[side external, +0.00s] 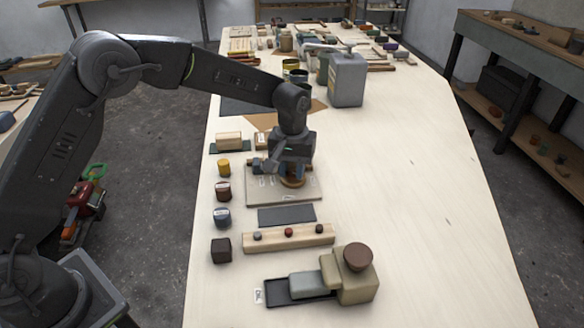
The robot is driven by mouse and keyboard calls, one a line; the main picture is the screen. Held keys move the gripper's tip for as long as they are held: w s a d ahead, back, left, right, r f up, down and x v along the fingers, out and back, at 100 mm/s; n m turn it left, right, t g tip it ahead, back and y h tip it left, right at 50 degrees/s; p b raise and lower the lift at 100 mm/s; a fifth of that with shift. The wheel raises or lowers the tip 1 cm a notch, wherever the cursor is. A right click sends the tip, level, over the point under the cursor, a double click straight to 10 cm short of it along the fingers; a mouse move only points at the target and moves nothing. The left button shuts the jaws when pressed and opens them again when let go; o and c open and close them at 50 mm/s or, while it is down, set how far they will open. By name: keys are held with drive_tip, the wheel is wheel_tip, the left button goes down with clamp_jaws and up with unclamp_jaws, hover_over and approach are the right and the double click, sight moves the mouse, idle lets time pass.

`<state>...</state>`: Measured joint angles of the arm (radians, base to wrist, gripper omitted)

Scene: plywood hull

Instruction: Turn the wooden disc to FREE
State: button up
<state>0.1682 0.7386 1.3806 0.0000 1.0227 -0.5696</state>
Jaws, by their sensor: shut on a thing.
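The wooden disc (292,182) sits on a pale board (262,198) on the plywood table. Only its lower front edge shows below my gripper. My gripper (289,172) points down over the disc, and its jaws are shut on it or on a part standing on it; the contact is mostly hidden. Small white labels (287,197) lie on the board, but their words are too small to read. Which way the disc is turned cannot be told.
A dark flat plate (286,215), a wooden bar with several knobs (289,237) and a grey-green block device (340,278) lie in front. Small coloured pieces (223,190) line the left. A grey canister (346,78) stands behind. The table's right side is clear.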

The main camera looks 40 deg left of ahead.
drive_tip(key=shift+m, duration=1.9)
drive_tip(key=o, duration=0.9)
